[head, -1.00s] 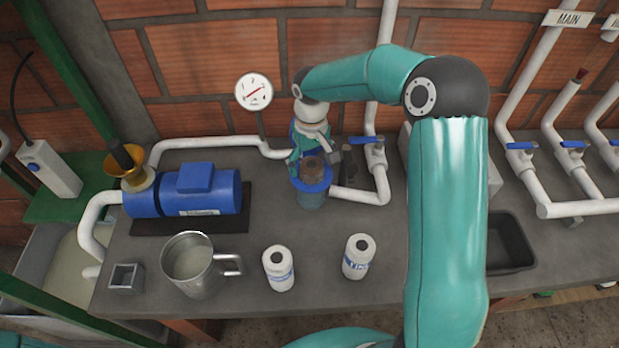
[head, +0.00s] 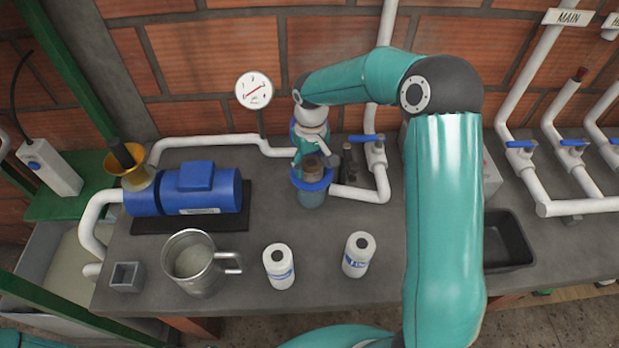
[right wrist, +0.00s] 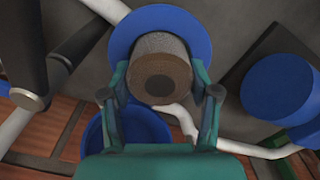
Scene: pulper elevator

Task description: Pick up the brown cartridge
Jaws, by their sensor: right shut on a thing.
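The brown cartridge (head: 313,166) stands upright in an open housing with a blue rim (head: 318,185) and a bluish bowl, at the middle of the bench. Its brown top stands above the rim. In the right wrist view the cartridge (right wrist: 160,72) has a grey-brown side and a dark round centre, inside the blue rim (right wrist: 196,32). My right gripper (head: 311,152) reaches down onto it from behind. In the right wrist view its two teal fingers (right wrist: 160,85) are shut on the cartridge, one on each side. My left gripper is out of view.
Another blue round part (right wrist: 125,128) lies close behind my right gripper. A white pipe with a blue-handled valve (head: 366,138) stands just right of the housing.

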